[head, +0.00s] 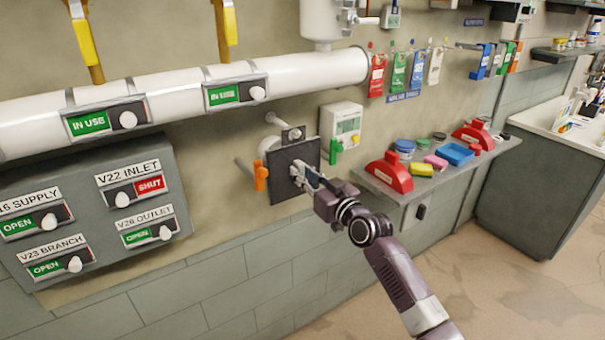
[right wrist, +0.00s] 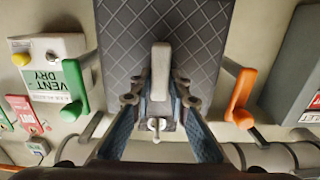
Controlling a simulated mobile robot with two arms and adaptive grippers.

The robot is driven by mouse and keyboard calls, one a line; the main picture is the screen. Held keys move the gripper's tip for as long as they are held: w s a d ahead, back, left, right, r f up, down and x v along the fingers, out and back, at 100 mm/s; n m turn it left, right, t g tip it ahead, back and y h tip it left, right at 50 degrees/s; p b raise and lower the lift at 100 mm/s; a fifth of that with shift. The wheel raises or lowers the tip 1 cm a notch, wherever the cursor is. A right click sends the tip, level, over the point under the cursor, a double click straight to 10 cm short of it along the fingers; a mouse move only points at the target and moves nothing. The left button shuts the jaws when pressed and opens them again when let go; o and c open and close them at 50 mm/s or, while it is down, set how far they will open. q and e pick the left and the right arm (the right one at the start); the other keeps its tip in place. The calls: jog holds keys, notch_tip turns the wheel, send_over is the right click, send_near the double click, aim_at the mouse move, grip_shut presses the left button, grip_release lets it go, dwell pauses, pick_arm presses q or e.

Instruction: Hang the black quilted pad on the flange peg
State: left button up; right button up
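The black quilted pad (head: 287,178) is upright in front of the flange pipework on the wall. In the right wrist view its diamond-stitched face (right wrist: 205,35) fills the upper middle. A tab (head: 293,134) with a hole stands at its top edge. The pale flange peg (head: 274,119) shows beside the tab; I cannot tell whether it passes through the hole. My right gripper (head: 312,180) is at the pad's front. In the right wrist view its fingers (right wrist: 160,98) close around the pad's light grey handle (right wrist: 160,68). My left gripper is not in view.
An orange lever (head: 261,177) is left of the pad and a green lever (head: 335,150) right of it, under a VENT DRY box (head: 342,118). A label panel (head: 90,215) is at left. A shelf (head: 410,187) with red tools and tubs is at right.

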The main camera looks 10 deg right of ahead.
jog(key=o, duration=0.5)
jog(key=shift+o, duration=0.2)
jog(key=shift+f, duration=0.1)
jog(key=v, duration=1.2)
jog(key=s+d+f+m+g+h+b, duration=0.1)
jog(key=d+f+g+h, duration=0.1)
jog(key=f, duration=1.1)
jog(key=s+d+f+m+g+h+b, duration=0.1)
jog(key=s+d+f+g+h, duration=0.1)
jog(key=f, duration=1.2)
jog(key=s+d+f+g, duration=0.1)
jog(key=s+f, duration=0.3)
jog(key=f, duration=0.3)
jog(key=s+f+g+h, duration=0.15)
jog(key=s+f, duration=0.25)
jog(key=f, duration=0.4)
jog(key=s+d+f+g, duration=0.1)
jog(key=s+f, duration=0.3)
jog(key=f, duration=0.3)
jog(key=s+a+f+g+b, duration=0.15)
jog(key=s+f+g, duration=0.35)
jog(key=s+f, duration=1.35)
jog(key=s+a+f+g, duration=0.1)
jog(key=s+f, duration=0.2)
jog(key=s, duration=0.9)
jog(key=s+f+g+b, duration=0.1)
jog(key=s+f+g, duration=0.1)
jog(key=s, duration=1)
jog(key=shift+s+a+f+h, duration=0.35)
jog(key=shift+f, duration=0.15)
